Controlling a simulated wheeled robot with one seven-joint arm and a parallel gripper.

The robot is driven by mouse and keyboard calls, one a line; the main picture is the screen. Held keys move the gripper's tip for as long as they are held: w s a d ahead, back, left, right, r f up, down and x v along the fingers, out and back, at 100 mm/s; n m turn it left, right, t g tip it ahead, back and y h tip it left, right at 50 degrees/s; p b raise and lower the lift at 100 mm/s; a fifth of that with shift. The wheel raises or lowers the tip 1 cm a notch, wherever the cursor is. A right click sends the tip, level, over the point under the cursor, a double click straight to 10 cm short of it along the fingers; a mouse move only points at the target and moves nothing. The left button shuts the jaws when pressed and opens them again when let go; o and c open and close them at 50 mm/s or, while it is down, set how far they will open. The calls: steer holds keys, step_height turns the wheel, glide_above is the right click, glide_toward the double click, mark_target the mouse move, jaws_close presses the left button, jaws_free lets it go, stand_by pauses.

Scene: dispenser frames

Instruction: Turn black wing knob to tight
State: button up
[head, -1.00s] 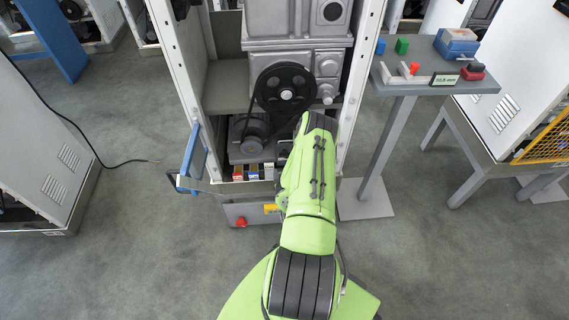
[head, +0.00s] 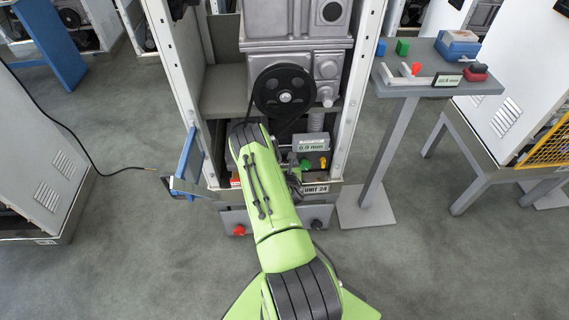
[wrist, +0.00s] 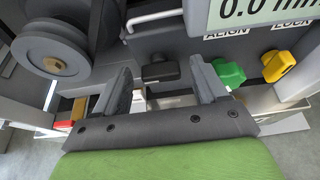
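In the wrist view a black wing knob (wrist: 160,71) sits on the machine's grey panel, left of a green knob (wrist: 229,73) and a yellow knob (wrist: 278,66). My gripper (wrist: 159,78) is open, its two grey fingers apart, one to each side of the black knob in the picture. I cannot tell whether they reach its depth, and no contact shows. In the head view my green arm hides the gripper.
A grey pulley (wrist: 52,52) is close on the left in the wrist view. Cabinet posts (head: 357,90) flank the opening, with a blue handle (head: 187,160) at left. Below are red (head: 239,230) and black (head: 316,224) knobs. A side table (head: 400,86) stands right.

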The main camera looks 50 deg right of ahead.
steer(key=c, duration=0.9)
steer(key=shift+c, duration=0.2)
steer(key=shift+p, duration=0.3)
steer(key=shift+s+d+m+t+y+p, duration=0.15)
steer(key=shift+m+t+y+p, duration=0.45)
steer(key=shift+m+p, duration=0.45)
steer(key=m, duration=0.1)
steer(key=m+t, duration=0.2)
steer(key=shift+s+d+f+y+p, duration=0.15)
steer(key=shift+s+f+y+p, duration=0.1)
steer(key=shift+y+p, duration=0.15)
steer(key=m, duration=0.1)
steer(key=m+t+b, duration=0.1)
steer(key=m, duration=0.1)
steer(key=m+t, duration=0.1)
steer(key=shift+s+d+f+y, duration=0.15)
steer(key=shift+f+y, duration=0.15)
steer(key=shift+f, duration=0.05)
steer(key=shift+f+m+t+b, duration=0.2)
steer(key=shift+m+t+b, duration=0.85)
steer(key=shift+m, duration=1.1)
